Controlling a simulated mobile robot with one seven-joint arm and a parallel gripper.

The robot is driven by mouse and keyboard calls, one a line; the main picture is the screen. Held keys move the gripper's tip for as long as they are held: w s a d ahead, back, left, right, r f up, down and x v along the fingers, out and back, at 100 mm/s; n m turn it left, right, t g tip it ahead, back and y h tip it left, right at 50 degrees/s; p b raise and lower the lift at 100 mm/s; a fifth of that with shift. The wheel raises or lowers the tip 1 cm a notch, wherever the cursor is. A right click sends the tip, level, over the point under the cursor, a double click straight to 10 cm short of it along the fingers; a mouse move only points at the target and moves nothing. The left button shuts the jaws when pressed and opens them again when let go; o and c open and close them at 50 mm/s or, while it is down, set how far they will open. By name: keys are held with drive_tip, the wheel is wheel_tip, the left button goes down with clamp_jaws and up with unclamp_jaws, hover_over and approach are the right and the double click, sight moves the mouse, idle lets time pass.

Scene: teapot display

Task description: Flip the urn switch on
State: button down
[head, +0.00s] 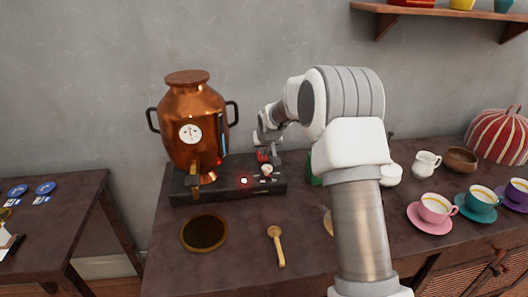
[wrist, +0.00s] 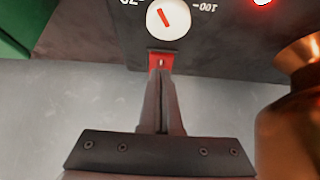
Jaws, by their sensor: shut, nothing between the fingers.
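The copper urn (head: 195,125) stands on a black base (head: 228,188) on the table; its copper side also shows at the right of the wrist view (wrist: 290,135). A red switch (wrist: 162,55) sits at the edge of the base, beside a white dial (wrist: 167,18) with a red pointer. A red lamp (head: 244,181) glows on the base front. My gripper (wrist: 161,72) is shut and empty, its fingertips overlapping the red switch in the wrist view. I cannot tell whether they touch it. The tips also cover part of the switch, so its position is unclear.
A round dark mat (head: 205,233) and a wooden spoon (head: 276,246) lie in front of the base. A green object (head: 315,168) stands close right of it, partly behind my arm. Cups on saucers, such as a pink cup (head: 436,206), stand at the right.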

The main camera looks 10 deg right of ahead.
drive_tip(key=s+p+v, duration=0.1)
drive_tip(key=p+v, duration=0.2)
drive_tip(key=v, duration=1)
drive_tip(key=shift+f, duration=0.35)
drive_tip(key=shift+s, duration=0.1)
drive_tip(key=s+r, duration=0.5)
drive_tip(key=s, duration=0.3)
drive_tip(key=s+r, duration=0.5)
drive_tip(key=s, duration=0.4)
drive_tip(key=s+g, duration=0.1)
drive_tip(key=s, duration=1.9)
wheel_tip(320, 180, up, 12)
drive_tip(key=p, duration=1.3)
drive_tip(key=shift+s+d+g, duration=0.3)
drive_tip(key=shift+d, duration=0.05)
